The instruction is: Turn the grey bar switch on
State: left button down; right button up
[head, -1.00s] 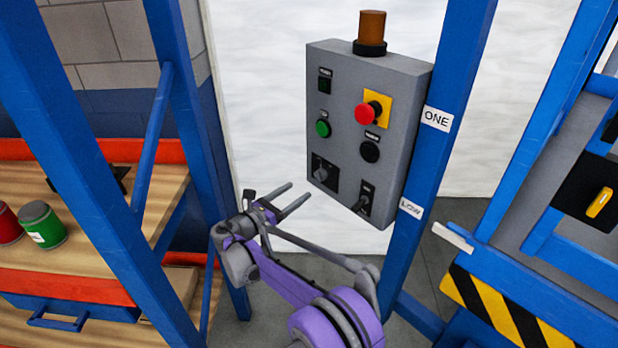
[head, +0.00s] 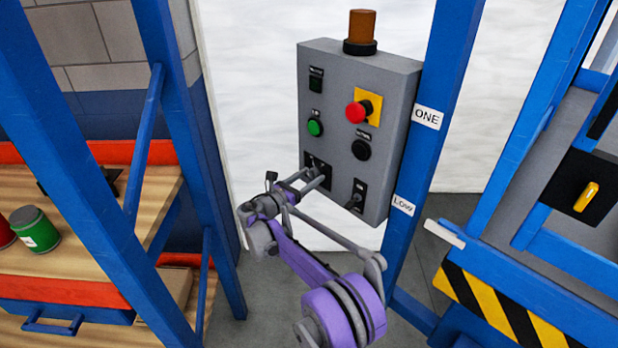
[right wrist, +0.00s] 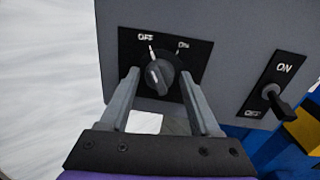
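The grey bar switch (right wrist: 158,76) is a round rotary knob with a grey bar, on a black plate marked OFF and ON. Its white pointer line is towards OFF in the right wrist view. The switch is on the lower left of the grey control box (head: 354,75), and in the head view my fingers partly cover it. My right gripper (head: 314,176) is open in front of it. In the right wrist view its two fingers stand on either side of the knob; I cannot tell whether they touch it. My left gripper is not in view.
A black lever switch (right wrist: 274,97) marked ON and OFF sits right of the knob. Above are a green button (head: 315,127), a red emergency button (head: 358,111) and a black button (head: 361,149). A blue post (head: 432,125) stands right of the box.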

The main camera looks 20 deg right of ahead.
grip_shut()
jog(key=m+h, duration=0.1)
jog(key=m, duration=1.1)
jog(key=shift+f+b, duration=0.1)
jog(key=shift+b, duration=0.2)
jog(key=shift+m, duration=0.3)
dwell(0.4)
jog(key=shift+o, duration=1.5)
grip_release()
